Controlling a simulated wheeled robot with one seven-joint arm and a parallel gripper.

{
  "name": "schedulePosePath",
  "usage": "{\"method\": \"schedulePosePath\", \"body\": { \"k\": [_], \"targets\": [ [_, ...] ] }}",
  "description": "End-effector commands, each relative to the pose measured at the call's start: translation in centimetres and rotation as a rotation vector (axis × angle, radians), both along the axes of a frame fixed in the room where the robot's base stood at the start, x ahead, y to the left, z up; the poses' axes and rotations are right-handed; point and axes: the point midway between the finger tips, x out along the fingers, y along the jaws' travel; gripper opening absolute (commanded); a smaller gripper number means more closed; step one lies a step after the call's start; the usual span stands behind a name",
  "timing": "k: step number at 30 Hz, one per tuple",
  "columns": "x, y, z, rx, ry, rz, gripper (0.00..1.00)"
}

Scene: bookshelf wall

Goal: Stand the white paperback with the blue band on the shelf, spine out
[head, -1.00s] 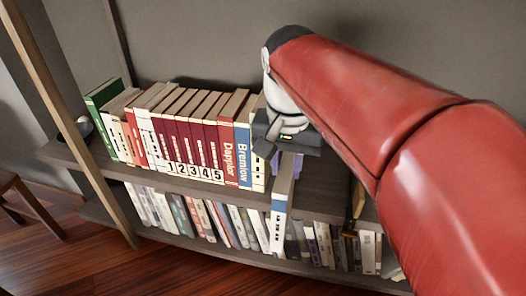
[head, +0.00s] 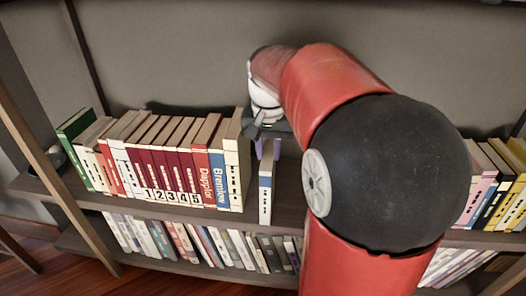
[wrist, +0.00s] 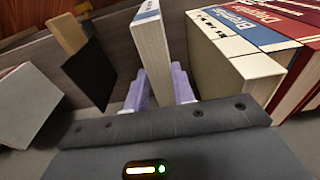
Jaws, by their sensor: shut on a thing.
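The white paperback with the blue band (head: 265,188) is upright in my gripper (head: 268,148), its spine facing out to the front. It is just right of the row of books on the upper shelf (head: 290,215), with a narrow gap to the end book. Its foot is close to the shelf's front edge; I cannot tell if it touches the board. In the wrist view the paperback (wrist: 153,50) sits between the two purple fingers of my gripper (wrist: 160,88), which are shut on it. My arm hides the shelf to the right.
The row ends in a thick white book (head: 232,172), beside a blue-and-white one (head: 216,175) and a red one (head: 202,175). More books (head: 500,185) stand at the far right. The lower shelf holds several books.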

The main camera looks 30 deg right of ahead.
Motion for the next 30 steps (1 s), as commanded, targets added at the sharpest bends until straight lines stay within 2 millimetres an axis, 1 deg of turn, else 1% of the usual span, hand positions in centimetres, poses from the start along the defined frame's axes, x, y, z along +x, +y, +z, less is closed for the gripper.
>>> {"method": "schedulePosePath", "body": {
  "k": [3, 6, 13, 15, 18, 30],
  "targets": [
    [1.4, -1.0, 0.2, 0.001, 0.001, -0.003, 0.0],
    [2.3, -1.6, 0.1, 0.001, 0.001, -0.002, 0.0],
    [3.8, -2.6, -0.1, 0.001, -0.001, -0.002, 0.0],
    [3.8, -2.6, -0.7, 0.0, -0.001, -0.001, 0.0],
    [3.8, -2.6, -1.0, 0.0, -0.001, -0.001, 0.0],
    [3.8, -2.5, -1.0, 0.0, -0.001, -0.001, 0.0]
  ]
}}
